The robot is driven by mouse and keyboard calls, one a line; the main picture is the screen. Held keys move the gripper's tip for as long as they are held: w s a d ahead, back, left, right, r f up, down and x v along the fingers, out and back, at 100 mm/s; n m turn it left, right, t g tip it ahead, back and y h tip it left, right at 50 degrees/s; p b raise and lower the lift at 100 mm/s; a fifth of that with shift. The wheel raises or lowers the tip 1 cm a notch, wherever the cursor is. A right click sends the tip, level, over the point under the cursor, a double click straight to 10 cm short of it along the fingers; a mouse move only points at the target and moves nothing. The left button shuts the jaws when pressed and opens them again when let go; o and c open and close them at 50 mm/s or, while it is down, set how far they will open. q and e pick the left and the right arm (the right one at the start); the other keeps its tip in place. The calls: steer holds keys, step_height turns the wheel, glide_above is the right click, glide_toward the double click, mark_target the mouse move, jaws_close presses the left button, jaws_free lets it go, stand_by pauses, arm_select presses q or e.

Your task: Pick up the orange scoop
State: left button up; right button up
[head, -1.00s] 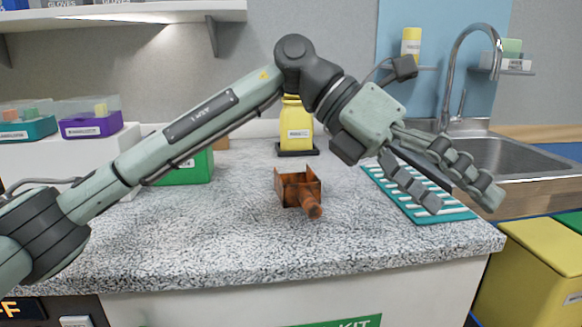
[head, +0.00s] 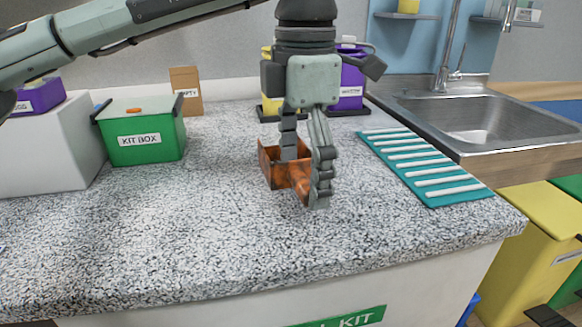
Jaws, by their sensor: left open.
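The orange scoop (head: 279,178) sits on the speckled counter in the middle of the head view, its short handle pointing toward me. My left gripper (head: 305,180) points down over it with its fingers apart. One finger overlaps the scoop's box-like bowl, and the other comes down on the right, in front of part of the scoop. I cannot tell whether either finger touches it. The fingers hide the scoop's right side and part of its handle. My right gripper is not in view.
A teal drying mat (head: 425,168) with white ribs lies to the right, before the sink (head: 480,118). A green kit box (head: 143,140) stands at the left. Yellow and purple (head: 351,85) containers stand behind my gripper. The counter's front left (head: 150,230) is clear.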

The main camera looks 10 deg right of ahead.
arm_select(q)
steer(key=shift+f, duration=0.3)
steer(key=shift+c, duration=0.6)
steer(key=c, duration=1.2)
steer(key=shift+o, duration=0.2)
steer(key=shift+r, duration=0.1)
